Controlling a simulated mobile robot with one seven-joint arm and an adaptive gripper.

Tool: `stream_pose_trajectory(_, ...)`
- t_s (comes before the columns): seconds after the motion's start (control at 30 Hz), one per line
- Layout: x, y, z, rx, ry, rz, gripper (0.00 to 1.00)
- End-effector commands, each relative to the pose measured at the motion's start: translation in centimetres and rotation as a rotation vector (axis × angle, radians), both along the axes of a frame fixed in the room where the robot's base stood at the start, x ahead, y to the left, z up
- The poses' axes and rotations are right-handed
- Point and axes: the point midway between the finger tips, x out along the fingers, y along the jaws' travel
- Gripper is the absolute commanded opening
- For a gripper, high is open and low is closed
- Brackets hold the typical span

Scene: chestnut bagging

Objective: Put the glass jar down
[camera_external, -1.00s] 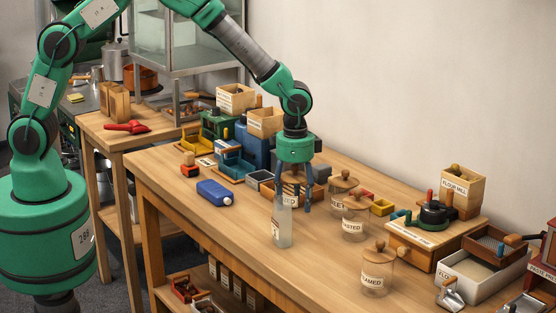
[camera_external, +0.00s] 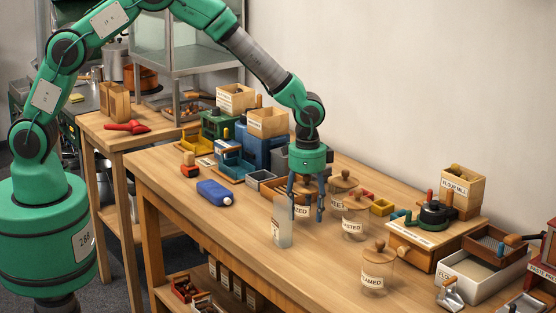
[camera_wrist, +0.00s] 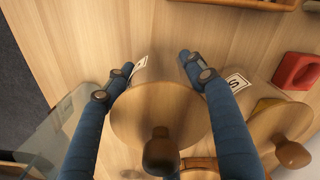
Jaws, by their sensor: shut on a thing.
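The glass jar (camera_external: 301,212) has a pale label, its end reading "ZED", and a round wooden lid with a knob. My gripper (camera_external: 306,207) points straight down and is shut on this jar, one blue finger on each side. In the wrist view the jar's wooden lid (camera_wrist: 160,118) sits between the two fingers of my gripper (camera_wrist: 157,65), and the lid hides most of the glass. The jar looks upright over the bench, close to its surface. I cannot tell whether its base touches the wood.
A clear upright glass container (camera_external: 282,228) stands just left of the jar. Two lidded jars (camera_external: 355,222) (camera_external: 341,190) stand close on the right. Another lidded jar (camera_external: 373,272) is nearer the front. Bare bench (camera_external: 320,262) lies in front; a blue bottle (camera_external: 213,193) lies left.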

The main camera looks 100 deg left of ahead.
Motion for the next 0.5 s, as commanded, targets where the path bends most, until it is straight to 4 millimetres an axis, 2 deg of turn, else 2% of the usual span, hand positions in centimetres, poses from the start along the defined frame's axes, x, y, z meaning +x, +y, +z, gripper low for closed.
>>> stream_pose_trajectory(0.1,0.10,0.02,-0.66,0.001,-0.003,0.000,0.21)
stream_pose_trajectory(0.5,0.07,0.02,-0.93,0.000,-0.002,0.000,0.21)
